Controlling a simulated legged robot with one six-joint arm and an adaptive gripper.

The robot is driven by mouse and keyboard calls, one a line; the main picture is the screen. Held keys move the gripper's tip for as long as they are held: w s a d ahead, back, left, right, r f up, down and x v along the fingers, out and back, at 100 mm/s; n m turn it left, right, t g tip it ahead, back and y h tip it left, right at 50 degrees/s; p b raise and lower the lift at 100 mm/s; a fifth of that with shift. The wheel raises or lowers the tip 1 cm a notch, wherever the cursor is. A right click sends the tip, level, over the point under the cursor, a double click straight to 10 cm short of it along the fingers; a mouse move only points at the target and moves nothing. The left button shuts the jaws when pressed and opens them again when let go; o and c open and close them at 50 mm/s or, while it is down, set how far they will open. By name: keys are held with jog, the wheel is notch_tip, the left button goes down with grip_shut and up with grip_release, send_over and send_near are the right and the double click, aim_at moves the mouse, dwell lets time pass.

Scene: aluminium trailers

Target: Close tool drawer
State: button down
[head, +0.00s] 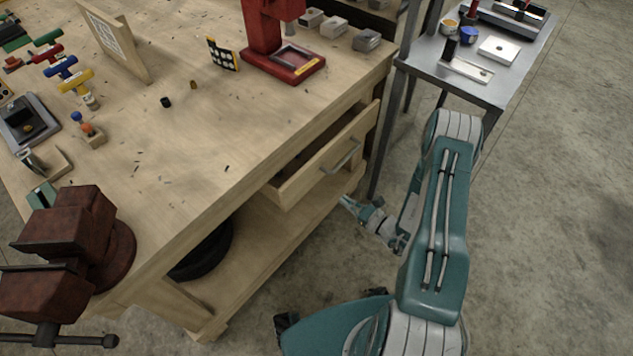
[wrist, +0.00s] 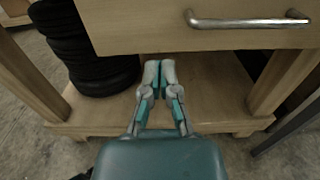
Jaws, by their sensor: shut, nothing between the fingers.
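The wooden tool drawer (head: 325,160) is pulled out from under the workbench top in the head view. Its metal bar handle (head: 341,156) is on the front face. In the wrist view the drawer front (wrist: 150,28) fills the top, with the handle (wrist: 248,20) at the upper right. My gripper (head: 346,203) is shut and empty, low and in front of the drawer, below its handle. In the wrist view my gripper (wrist: 159,70) points toward the lower shelf, left of the handle. It appears apart from the drawer. The drawer's inside is mostly hidden by the bench top.
The workbench (head: 190,130) carries a red vise (head: 75,245), a red press (head: 270,50) and small tools. Black tires (wrist: 90,50) stand on the lower shelf (wrist: 200,100). A metal side table (head: 480,80) stands right of the bench. Concrete floor at the right is open.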

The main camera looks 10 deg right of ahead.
aim_at(310, 179)
jog(key=x, duration=0.6)
jog(key=a+x, duration=0.1)
jog(key=x, duration=0.3)
jog(key=shift+s, duration=0.4)
jog(key=shift+w, duration=0.55)
jog(key=shift+a, duration=0.4)
jog(key=shift+w+a, duration=0.2)
jog(key=x, duration=0.3)
jog(key=shift+w+a, duration=0.1)
jog(key=shift+w, duration=0.25)
jog(key=shift+w+r, duration=0.1)
jog(key=shift+w, duration=0.15)
